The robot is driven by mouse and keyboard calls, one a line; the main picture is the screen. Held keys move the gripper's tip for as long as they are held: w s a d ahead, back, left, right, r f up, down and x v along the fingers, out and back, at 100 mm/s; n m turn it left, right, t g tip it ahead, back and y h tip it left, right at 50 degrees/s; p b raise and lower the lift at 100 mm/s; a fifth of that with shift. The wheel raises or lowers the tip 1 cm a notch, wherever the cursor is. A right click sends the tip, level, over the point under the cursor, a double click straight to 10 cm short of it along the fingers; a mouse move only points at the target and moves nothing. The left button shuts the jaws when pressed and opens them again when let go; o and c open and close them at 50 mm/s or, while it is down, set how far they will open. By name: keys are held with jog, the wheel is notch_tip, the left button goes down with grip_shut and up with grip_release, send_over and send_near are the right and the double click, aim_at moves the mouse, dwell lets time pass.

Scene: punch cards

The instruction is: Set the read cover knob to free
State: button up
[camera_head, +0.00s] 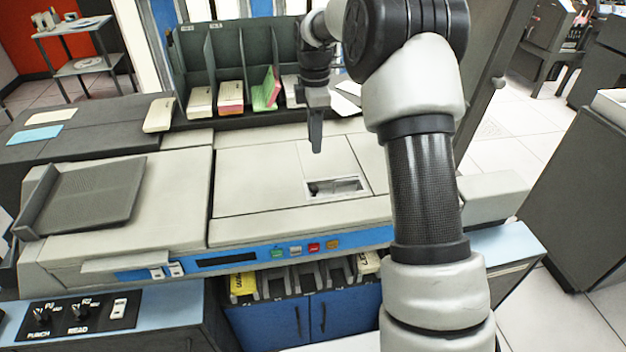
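The READ knob (80,312) is a small black knob on a black control panel (122,323) at the lower left. A matching PUNCH knob (41,316) is to its left. Small white marks surround both knobs, but they are too small to read, and I cannot tell which mark the READ knob points at. My gripper (316,146) points down over the machine's top, far up and right of the knob, touching neither knob. It is seen from the side, so the gap between its fingers is hidden. Nothing shows in it.
A beige machine top (270,168) with a small open window (337,187) lies below my gripper. A card rack (233,62) with several card stacks stands behind. A sloped grey tray (95,193) rises between gripper and panel. A white switch (119,308) is right of the READ knob.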

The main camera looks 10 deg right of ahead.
aim_at(314, 188)
notch_tip(314, 188, down, 16)
jog(key=shift+r, duration=0.1)
dwell(0.4)
grip_shut()
